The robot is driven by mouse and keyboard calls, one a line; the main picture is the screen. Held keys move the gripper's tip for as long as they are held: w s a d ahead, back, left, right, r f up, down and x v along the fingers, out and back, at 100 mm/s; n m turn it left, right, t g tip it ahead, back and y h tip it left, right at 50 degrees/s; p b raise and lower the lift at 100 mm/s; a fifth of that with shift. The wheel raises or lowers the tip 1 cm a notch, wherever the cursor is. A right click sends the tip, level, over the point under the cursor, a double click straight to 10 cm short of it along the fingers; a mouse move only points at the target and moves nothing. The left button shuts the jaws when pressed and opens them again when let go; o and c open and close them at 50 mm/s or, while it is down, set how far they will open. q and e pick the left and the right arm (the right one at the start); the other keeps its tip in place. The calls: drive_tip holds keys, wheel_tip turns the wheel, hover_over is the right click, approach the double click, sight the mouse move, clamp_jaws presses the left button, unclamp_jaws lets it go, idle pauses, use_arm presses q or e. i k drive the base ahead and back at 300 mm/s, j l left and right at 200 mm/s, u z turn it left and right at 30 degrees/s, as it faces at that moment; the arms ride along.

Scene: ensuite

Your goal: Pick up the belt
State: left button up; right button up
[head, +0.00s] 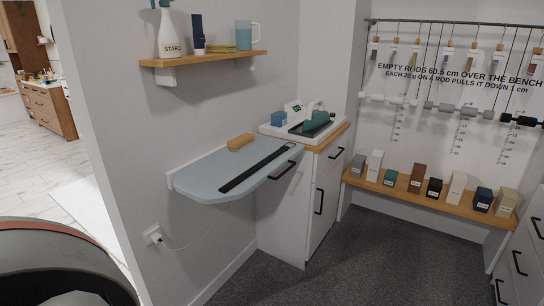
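The belt (256,168) looks like a long black strap. It lies flat and straight along the pale blue-grey wall-mounted board (205,181). Its far end is near the cabinet, with a small lighter spot there that may be a buckle. Nothing is on top of the belt. Neither of my grippers shows in the head view, and nothing is touching the belt.
A wooden brush or block (240,141) lies on the board near the wall. A shelf (205,60) with a spray bottle hangs above. A white cabinet (290,215) stands beyond the board. A low wooden bench (440,202) holds several boxes. Dark floor in front is clear.

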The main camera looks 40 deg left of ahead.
sight(230, 185)
drive_tip(key=i+l+u, duration=0.15)
drive_tip(key=i+u, duration=0.35)
drive_tip(key=i+l+u, duration=0.35)
drive_tip(key=i+u, duration=0.15)
